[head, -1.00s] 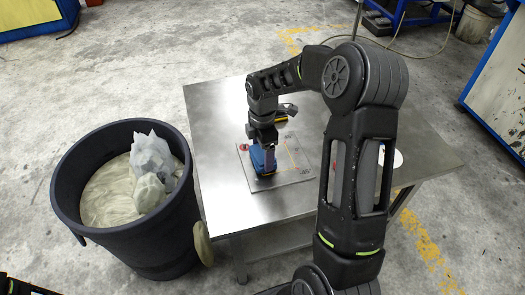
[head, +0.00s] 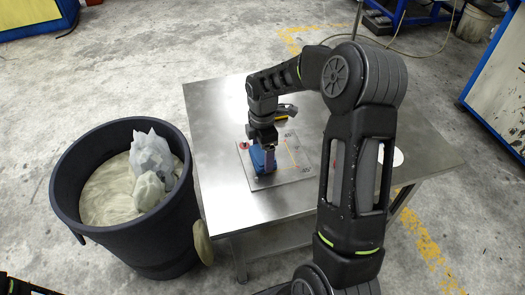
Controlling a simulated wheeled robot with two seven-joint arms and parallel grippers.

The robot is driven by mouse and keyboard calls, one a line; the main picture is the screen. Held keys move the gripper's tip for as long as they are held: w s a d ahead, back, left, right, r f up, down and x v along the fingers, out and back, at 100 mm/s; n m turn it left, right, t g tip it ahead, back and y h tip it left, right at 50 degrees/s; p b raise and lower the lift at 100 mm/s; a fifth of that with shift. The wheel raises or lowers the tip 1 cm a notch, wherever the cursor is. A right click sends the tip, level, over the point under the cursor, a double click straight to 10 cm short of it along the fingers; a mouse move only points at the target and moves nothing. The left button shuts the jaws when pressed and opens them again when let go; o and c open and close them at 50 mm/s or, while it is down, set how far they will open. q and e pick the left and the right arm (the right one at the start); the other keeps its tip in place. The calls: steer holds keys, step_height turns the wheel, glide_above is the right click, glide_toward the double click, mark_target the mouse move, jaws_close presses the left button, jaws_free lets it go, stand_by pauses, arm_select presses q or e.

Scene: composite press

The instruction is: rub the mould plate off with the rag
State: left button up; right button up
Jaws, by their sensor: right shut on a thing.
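The mould plate (head: 293,172) is a flat grey metal square with orange and red markings, lying on the steel table (head: 222,195). The rag (head: 262,160) is a small blue bundle on the left part of the plate. My right gripper (head: 263,147) points down and is shut on the rag, which appears to touch the plate. The gripper and arm hide part of the plate's far and right areas. My left gripper is not in view.
A black bin (head: 67,188) with pale crumpled material (head: 152,165) inside stands left of the table. A white round thing (head: 397,157) lies on the table's right part, partly behind my arm. The table's front left is clear.

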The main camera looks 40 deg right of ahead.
steer(key=shift+f, duration=0.15)
steer(key=shift+s+d, duration=0.3)
steer(key=shift+d, duration=0.7)
steer(key=shift+d, duration=0.1)
steer(key=shift+s+d, duration=0.35)
steer(key=shift+d, duration=0.45)
steer(key=shift+p, duration=0.35)
